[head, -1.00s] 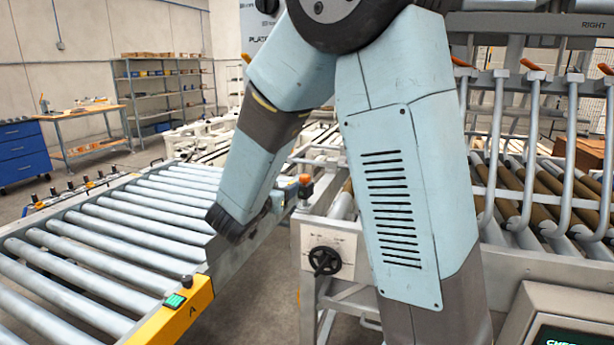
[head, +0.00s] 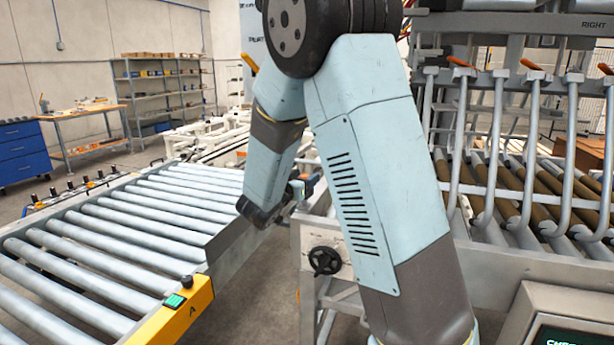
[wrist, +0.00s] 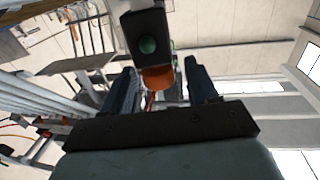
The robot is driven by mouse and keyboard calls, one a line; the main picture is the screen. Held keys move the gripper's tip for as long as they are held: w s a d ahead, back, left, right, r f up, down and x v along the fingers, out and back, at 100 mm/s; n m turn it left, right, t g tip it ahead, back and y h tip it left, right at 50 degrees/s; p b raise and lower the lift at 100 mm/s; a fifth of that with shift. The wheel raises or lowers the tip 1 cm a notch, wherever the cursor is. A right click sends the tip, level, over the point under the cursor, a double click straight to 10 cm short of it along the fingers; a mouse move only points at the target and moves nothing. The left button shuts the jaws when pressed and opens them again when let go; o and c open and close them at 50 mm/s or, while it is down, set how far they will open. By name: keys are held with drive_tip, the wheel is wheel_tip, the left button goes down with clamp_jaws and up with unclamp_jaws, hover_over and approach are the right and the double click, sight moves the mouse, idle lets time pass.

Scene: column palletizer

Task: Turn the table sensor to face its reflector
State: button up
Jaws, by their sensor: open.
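The table sensor (wrist: 147,45) is a black box with a round green lens and an orange part (wrist: 158,79) below it in the wrist view. My gripper (wrist: 159,70) is open, with its dark fingers on either side of the orange part. I cannot tell whether they touch it. In the head view my gripper (head: 307,186) is at the near corner of the roller table (head: 350,268), mostly hidden by my arm, and the sensor cannot be made out. I cannot identify the reflector in either view.
A roller conveyor (head: 120,236) with a yellow end bracket (head: 188,308) lies at left. A black handwheel (head: 324,260) is on the table's front. Bent grey bars (head: 500,160) stand over rollers at right. A console (head: 570,318) is at the lower right.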

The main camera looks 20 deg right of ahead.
drive_tip(key=shift+x, duration=1.3)
drive_tip(key=c, duration=0.9)
drive_tip(key=shift+c, duration=0.2)
drive_tip(key=shift+g, duration=0.3)
drive_tip(key=shift+m+g+h, duration=0.7)
drive_tip(key=shift+m+h, duration=0.1)
drive_tip(key=o, duration=0.9)
drive_tip(key=shift+o, duration=0.2)
drive_tip(key=shift+s, duration=0.15)
